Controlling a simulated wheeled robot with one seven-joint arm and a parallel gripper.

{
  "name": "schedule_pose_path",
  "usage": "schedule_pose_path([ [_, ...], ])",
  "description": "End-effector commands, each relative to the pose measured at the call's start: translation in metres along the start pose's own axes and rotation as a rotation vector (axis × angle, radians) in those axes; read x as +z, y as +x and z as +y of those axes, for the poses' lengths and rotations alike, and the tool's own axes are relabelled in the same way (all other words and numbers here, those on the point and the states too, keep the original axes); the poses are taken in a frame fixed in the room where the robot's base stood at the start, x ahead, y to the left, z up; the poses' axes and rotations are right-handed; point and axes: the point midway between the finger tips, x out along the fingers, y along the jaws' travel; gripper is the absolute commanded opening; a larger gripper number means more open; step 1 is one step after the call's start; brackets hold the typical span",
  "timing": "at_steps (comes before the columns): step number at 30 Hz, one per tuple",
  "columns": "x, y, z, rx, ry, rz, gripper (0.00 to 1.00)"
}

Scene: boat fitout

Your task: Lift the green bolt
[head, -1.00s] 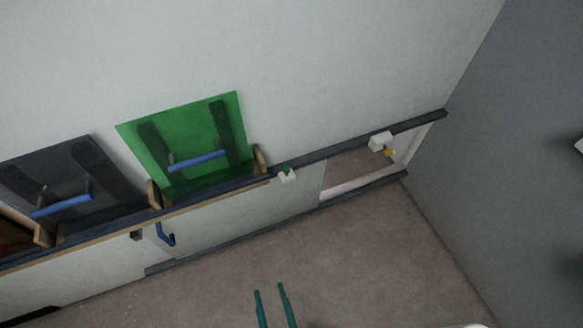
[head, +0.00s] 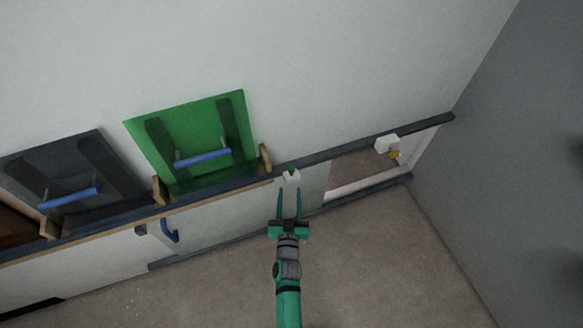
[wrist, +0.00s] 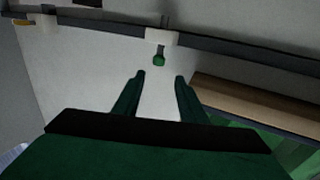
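The green bolt (wrist: 159,60) shows in the wrist view as a small green knob on a dark shank at a white block (wrist: 161,38). In the head view only a small green bit (head: 290,171) shows at the white block (head: 291,178) on the dark rail. My gripper (head: 289,191) is open and empty, its two green fingers pointing at the block from the near side. In the wrist view the fingertips (wrist: 160,76) are spread on either side of the bolt's line. The bolt lies a little beyond them, apart from both.
A green panel (head: 185,125) with a blue handle (head: 203,158) leans left of the block, beside a dark panel (head: 60,170). A second white block (head: 387,143) with a yellow piece (head: 395,154) is at the right, above an opening. The floor (head: 360,260) is clear.

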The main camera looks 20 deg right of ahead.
Motion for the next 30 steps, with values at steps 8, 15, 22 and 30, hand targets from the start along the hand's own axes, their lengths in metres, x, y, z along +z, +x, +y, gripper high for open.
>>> schedule_pose_path([
  [8, -0.002, 0.027, 0.003, 0.007, -0.002, 0.007, 0.38],
  [15, -0.003, 0.066, 0.004, 0.008, -0.001, 0.007, 0.38],
  [22, -0.002, 0.1, 0.004, 0.007, -0.002, 0.006, 0.38],
  [30, -0.002, 0.118, 0.004, 0.006, -0.002, 0.005, 0.38],
])
